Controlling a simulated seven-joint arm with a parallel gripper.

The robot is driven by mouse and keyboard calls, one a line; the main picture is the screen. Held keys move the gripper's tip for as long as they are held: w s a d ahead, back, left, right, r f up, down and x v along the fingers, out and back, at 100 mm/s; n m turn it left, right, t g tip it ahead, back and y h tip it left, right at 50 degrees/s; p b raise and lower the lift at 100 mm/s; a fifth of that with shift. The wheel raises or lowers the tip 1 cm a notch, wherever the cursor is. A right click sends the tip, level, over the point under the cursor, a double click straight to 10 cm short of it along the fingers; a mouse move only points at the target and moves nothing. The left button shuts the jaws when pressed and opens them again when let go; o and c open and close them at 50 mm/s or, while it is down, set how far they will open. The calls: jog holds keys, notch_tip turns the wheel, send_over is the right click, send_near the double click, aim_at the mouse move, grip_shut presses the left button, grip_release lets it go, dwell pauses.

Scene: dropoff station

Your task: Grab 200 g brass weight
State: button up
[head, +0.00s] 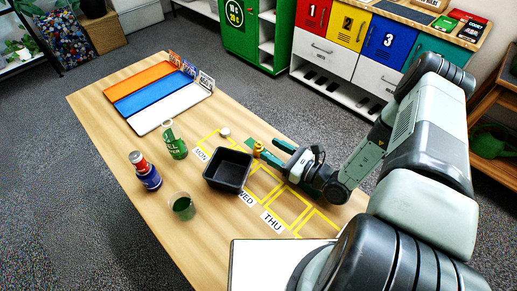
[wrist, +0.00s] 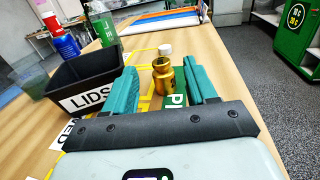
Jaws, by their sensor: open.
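The brass weight (wrist: 163,76) is a small gold knobbed cylinder standing upright on the table, on or beside a green label in the wrist view. In the head view the brass weight (head: 257,149) shows small, just right of the black bin. My gripper (wrist: 160,92) is open, with one teal finger on each side of the weight; I cannot tell whether either finger touches it. In the head view my gripper (head: 266,152) lies low over the table, reaching left to the weight. Its far finger is partly hidden.
A black bin marked LIDS (wrist: 85,82) stands close left of my gripper. A white cap (head: 225,132) sits behind the weight. A green bottle (head: 174,141), a blue bottle (head: 148,172) and a green glass (head: 183,206) stand left. Colored trays (head: 155,92) lie at the far end.

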aim_at(262, 147)
jog(key=shift+w+a+f, duration=0.45)
jog(key=shift+w+a, duration=0.05)
jog(key=shift+a, duration=0.25)
jog(key=shift+x, duration=2.85)
grip_shut()
